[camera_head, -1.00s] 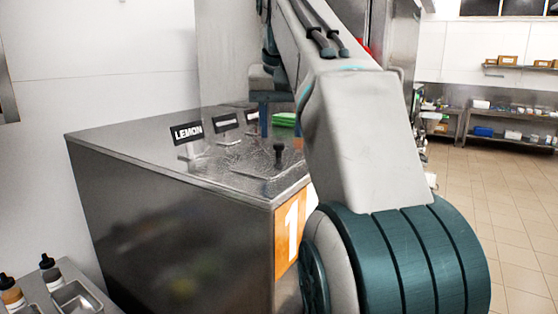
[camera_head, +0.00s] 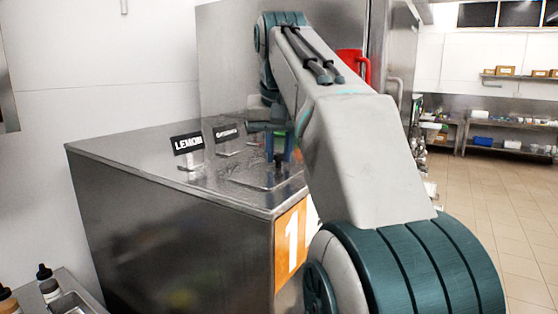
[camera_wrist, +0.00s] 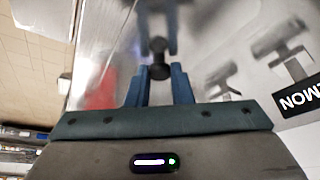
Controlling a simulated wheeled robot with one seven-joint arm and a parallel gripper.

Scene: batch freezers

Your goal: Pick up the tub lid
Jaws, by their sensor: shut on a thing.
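The tub lid (camera_head: 247,177) is a flat shiny metal plate near the front corner of the steel freezer top. It has a black knob, which shows in the wrist view (camera_wrist: 160,70). My gripper (camera_head: 279,157) points down at the lid, with its blue fingers on either side of the knob. In the wrist view my gripper (camera_wrist: 160,75) is shut on the knob. The lid looks level with the top; I cannot tell any gap under it. My arm and fingers hide part of the lid's right side.
The steel freezer (camera_head: 180,225) carries an orange "1" sign (camera_head: 290,243). A LEMON label (camera_head: 187,143) and another label (camera_head: 226,132) stand on its top behind the lid. Bottles (camera_head: 47,283) and a metal tray (camera_head: 75,304) are at lower left. Open floor lies at right.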

